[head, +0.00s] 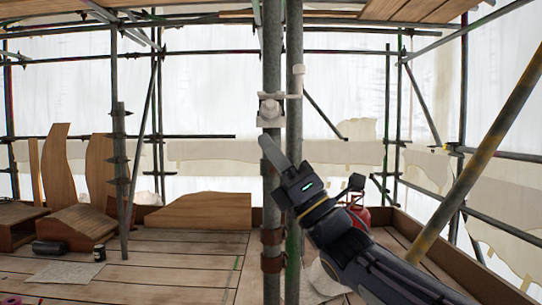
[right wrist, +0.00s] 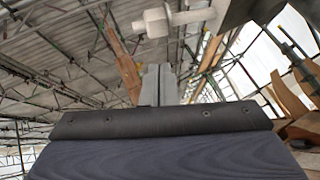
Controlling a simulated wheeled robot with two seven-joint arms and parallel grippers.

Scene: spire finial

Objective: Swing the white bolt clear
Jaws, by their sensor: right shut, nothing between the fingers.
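The white bolt with its nut (head: 268,108) sits on a pale clamp around the grey upright pole, in the middle of the head view. A pale arm runs right from the clamp to a short upright piece (head: 298,82) by the second pole. In the right wrist view the white bolt (right wrist: 157,20) shows at the top, its shank running right to a grey metal part. My right gripper (head: 268,142) points up and left, its fingertips just below the clamp. Its fingers are shut and empty (right wrist: 160,84), and appear below the bolt, apart from it. My left gripper is not in view.
Two upright poles (head: 272,50) stand close together, with brown bands (head: 271,263) lower down. A diagonal pole (head: 470,150) crosses the right side. A red cylinder (head: 358,215) stands behind my right arm. Wooden panels (head: 200,212) stand at left on the plank floor.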

